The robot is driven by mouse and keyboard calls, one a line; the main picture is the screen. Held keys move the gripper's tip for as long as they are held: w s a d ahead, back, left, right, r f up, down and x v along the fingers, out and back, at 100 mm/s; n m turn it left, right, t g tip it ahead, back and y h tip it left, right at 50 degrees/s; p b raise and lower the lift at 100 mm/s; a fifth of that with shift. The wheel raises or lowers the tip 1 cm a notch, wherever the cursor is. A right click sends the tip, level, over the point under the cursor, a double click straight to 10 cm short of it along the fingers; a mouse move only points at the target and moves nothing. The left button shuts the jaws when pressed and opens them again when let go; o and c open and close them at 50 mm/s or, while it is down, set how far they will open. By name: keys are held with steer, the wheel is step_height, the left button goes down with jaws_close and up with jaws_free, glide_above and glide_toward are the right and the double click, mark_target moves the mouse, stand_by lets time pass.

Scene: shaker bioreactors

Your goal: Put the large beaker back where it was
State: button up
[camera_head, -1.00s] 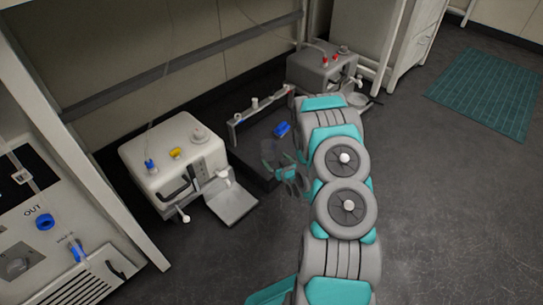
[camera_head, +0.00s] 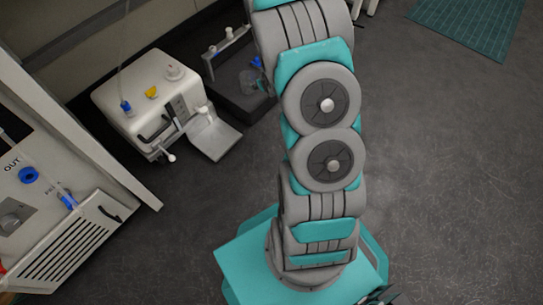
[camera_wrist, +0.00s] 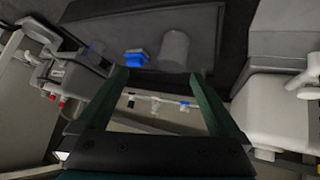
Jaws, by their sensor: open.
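The large beaker (camera_head: 248,82) is a clear cylinder standing on the dark tray of the shaker (camera_head: 226,98), left of my arm in the head view. In the wrist view the beaker (camera_wrist: 175,47) looks grey and stands on the dark tray (camera_wrist: 215,30), beside a blue part. My gripper (camera_wrist: 158,77) is open and empty, with its two fingers apart. The beaker lies ahead of the fingertips, toward the right finger, and is not held. In the head view my gripper is not visible.
A white pump unit (camera_head: 150,104) with a flat plate stands left of the shaker; a grey unit (camera_wrist: 70,75) shows at left in the wrist view. A rail with small fittings (camera_wrist: 155,101) runs along the tray.

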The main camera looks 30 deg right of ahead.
steer(key=s+a+r+m+g, duration=0.1)
steer(key=s+a+r+g, duration=0.2)
steer(key=s+a+r, duration=0.35)
steer(key=s+a+r+g, duration=0.3)
steer(key=s+a+r, duration=0.1)
steer(key=s+r, duration=0.55)
steer(key=s+a+r+g+y, duration=0.1)
steer(key=s+a+r, duration=0.3)
steer(key=s, duration=0.7)
steer(key=s+a+r+n+g+y, duration=0.1)
steer(key=s+a+r+g, duration=0.2)
steer(key=s, duration=0.9)
steer(key=a+r, duration=0.1)
steer(key=a, duration=0.2)
steer(key=shift+s+a+r+g, duration=0.15)
steer(key=shift+r+g, duration=0.15)
step_height(320, 180, up, 8)
steer(key=p, duration=0.8)
steer(key=shift+r+p, duration=0.25)
steer(key=shift+p, duration=0.05)
